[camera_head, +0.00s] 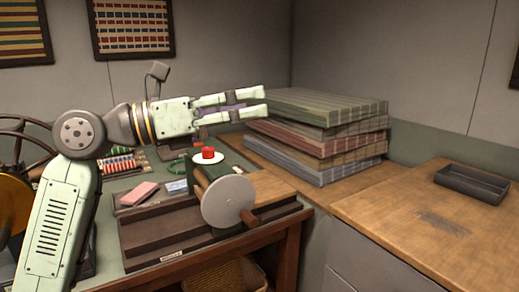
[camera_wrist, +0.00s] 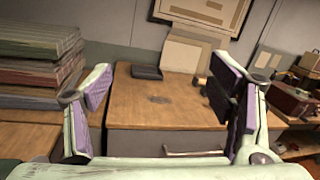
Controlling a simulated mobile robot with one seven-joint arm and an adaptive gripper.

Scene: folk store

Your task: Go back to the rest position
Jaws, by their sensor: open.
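My gripper (camera_head: 258,103) is raised above the left workbench in the head view, pointing right toward the stack of folded cloth. Its two fingers are spread with nothing between them. In the wrist view my gripper (camera_wrist: 160,100) also shows open, one finger at each side, facing the wooden counter. My arm rises from the lower left and bends at the elbow, with the forearm roughly level.
Folded cloths (camera_head: 330,130) are stacked just beyond my gripper. Below stands a device with a grey disc (camera_head: 228,201) and a red item (camera_head: 208,153) on a white top. A dark tray (camera_head: 472,184) sits on the mostly clear right counter (camera_head: 400,215).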

